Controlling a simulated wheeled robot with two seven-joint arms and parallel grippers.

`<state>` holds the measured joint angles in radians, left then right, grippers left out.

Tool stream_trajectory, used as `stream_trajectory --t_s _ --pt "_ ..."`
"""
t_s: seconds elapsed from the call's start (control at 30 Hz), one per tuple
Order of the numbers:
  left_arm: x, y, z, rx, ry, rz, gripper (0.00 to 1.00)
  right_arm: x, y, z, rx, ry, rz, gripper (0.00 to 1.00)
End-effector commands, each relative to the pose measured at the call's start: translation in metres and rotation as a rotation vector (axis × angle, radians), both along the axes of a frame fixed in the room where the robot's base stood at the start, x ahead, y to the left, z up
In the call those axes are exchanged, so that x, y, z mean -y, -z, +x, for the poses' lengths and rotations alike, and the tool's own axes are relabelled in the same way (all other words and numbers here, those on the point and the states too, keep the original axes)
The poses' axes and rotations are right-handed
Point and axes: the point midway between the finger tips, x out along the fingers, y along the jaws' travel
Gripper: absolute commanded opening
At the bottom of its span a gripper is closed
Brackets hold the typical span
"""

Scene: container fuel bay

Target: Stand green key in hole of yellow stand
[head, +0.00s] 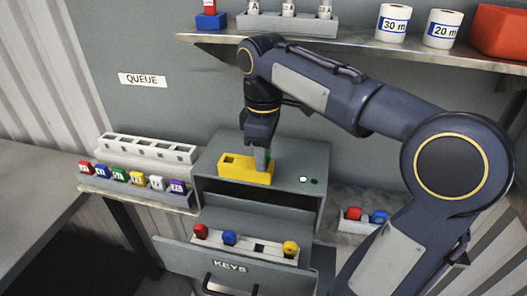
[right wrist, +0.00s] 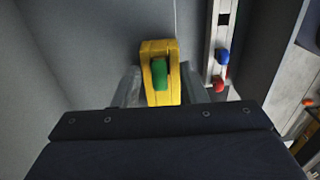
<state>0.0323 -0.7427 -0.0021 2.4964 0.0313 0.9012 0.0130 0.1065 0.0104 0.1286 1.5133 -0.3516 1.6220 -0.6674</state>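The yellow stand (head: 234,168) sits on top of the grey cabinet. It also shows in the right wrist view (right wrist: 153,50). The green key (right wrist: 160,74) appears at the stand's hole in the right wrist view; how deep it sits, I cannot tell. In the head view the key is hidden behind my gripper. My right gripper (head: 262,160) points down at the right end of the stand. In the right wrist view its fingers are apart on either side of the stand, with gaps between them and the key. My left gripper is not in view.
An open KEYS drawer (head: 230,266) below holds red (head: 201,231), blue (head: 230,238) and yellow (head: 290,248) keys, with one dark empty slot. A shelf (head: 350,42) with rolls and boxes hangs above.

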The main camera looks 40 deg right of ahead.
Motion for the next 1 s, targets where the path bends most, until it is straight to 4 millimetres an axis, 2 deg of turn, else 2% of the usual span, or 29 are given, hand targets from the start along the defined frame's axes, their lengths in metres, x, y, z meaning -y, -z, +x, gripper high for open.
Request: stream_trajectory --t_s 0.13,0.23,0.5,0.63,0.77,1.0 --pt "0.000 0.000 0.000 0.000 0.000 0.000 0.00 0.000 -0.001 0.000 0.000 0.001 0.000 0.39" --pt "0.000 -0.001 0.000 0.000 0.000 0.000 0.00 0.000 -0.010 0.001 0.001 0.001 0.000 0.39" --pt "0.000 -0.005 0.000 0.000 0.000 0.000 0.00 0.000 -0.056 0.001 0.004 0.000 0.000 0.39" --pt "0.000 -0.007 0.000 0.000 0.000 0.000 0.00 0.000 -0.072 0.000 0.003 0.000 0.000 0.39" --pt "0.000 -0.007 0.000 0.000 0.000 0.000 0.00 0.000 -0.078 0.000 0.002 0.000 -0.001 0.39" --pt "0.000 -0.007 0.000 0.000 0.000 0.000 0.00 0.000 -0.078 0.000 0.001 0.000 -0.001 0.39"
